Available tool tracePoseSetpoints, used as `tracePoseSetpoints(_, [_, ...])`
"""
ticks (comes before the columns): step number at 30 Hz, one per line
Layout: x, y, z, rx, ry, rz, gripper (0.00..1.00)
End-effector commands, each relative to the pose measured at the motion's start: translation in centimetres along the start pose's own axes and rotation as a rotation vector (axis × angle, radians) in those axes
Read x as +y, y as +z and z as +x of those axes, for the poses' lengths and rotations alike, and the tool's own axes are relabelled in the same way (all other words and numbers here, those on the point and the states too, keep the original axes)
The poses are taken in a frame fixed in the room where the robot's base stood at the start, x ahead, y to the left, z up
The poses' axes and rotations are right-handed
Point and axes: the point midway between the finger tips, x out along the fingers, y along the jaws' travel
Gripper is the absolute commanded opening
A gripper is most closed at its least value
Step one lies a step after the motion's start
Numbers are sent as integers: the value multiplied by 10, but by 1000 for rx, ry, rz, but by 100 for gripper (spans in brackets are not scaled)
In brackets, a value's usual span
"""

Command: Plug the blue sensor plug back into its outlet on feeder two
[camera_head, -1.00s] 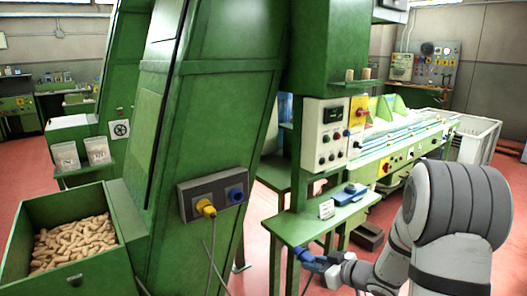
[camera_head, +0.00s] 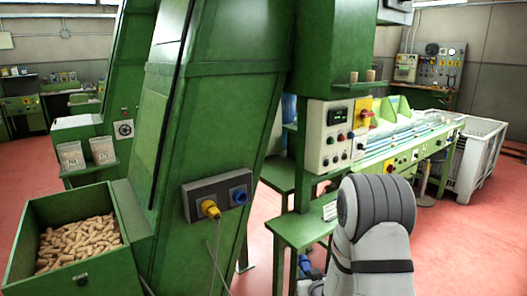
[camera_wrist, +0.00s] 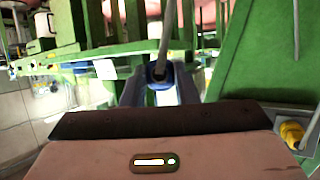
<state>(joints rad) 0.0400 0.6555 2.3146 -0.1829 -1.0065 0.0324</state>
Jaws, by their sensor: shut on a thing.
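The outlet box (camera_head: 181,201) is grey and fixed to the sloping green feeder. A yellow plug with a cable (camera_head: 209,208) sits in its left place. The blue outlet (camera_head: 239,195) at its right looks empty. My gripper (camera_wrist: 160,92) is shut on the blue plug (camera_wrist: 157,74), whose grey cable runs upward in the wrist view. In the head view the blue plug (camera_head: 305,264) is low beside the green table, right of and below the outlet box, and my arm hides most of the gripper. The yellow plug also shows in the wrist view (camera_wrist: 292,133), at the right edge.
A green side table (camera_head: 287,232) stands between the feeder and my arm. A control panel (camera_head: 328,135) is above it. An open green bin (camera_head: 45,275) of corks is at the lower left. Red floor lies clear at the right (camera_head: 470,235).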

Motion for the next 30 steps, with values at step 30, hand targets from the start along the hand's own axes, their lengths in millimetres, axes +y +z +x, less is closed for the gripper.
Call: tracePoseSetpoints(30, [3,22,-53,3,120,51,3])
